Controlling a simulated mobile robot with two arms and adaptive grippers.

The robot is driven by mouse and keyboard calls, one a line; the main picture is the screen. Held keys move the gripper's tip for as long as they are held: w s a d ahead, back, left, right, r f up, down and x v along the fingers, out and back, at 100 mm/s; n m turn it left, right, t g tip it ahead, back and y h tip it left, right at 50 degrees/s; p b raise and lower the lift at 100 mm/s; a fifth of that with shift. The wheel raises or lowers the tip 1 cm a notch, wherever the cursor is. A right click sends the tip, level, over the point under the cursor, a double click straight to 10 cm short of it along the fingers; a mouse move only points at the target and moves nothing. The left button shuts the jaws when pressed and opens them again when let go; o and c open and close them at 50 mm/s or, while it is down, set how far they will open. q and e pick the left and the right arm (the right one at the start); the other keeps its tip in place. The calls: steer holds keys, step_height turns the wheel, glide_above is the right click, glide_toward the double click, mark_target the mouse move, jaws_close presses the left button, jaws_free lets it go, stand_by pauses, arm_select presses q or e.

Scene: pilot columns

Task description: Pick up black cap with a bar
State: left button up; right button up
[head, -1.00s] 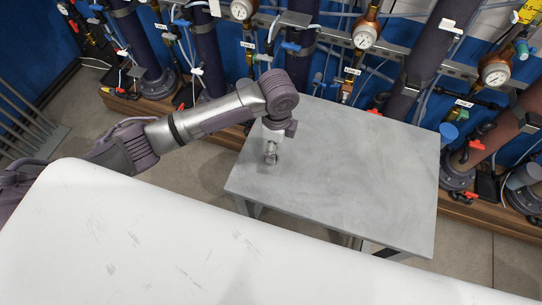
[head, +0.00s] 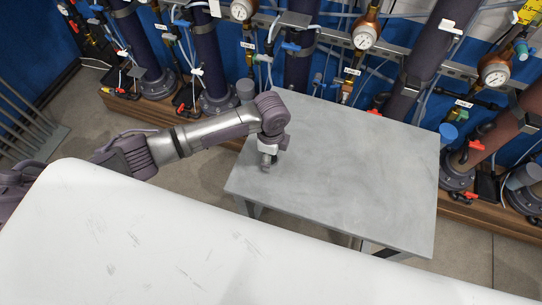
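My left arm comes in from the left over the grey table. Its gripper (head: 265,165) points down at the left part of the tabletop, close to the surface. The fingers are small and dark in this view, so I cannot tell whether they are open or shut, or whether they hold anything. I cannot make out a black cap with a bar; the spot right under the gripper is hidden by the gripper itself. My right gripper is not in view.
The grey table (head: 350,170) is otherwise bare. Behind it stand dark pipe columns with a gauge (head: 366,36), valves and thin hoses, close to its back edge. A white surface (head: 150,240) fills the foreground.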

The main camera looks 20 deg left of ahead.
arm_select(q)
steer(key=c, duration=0.5)
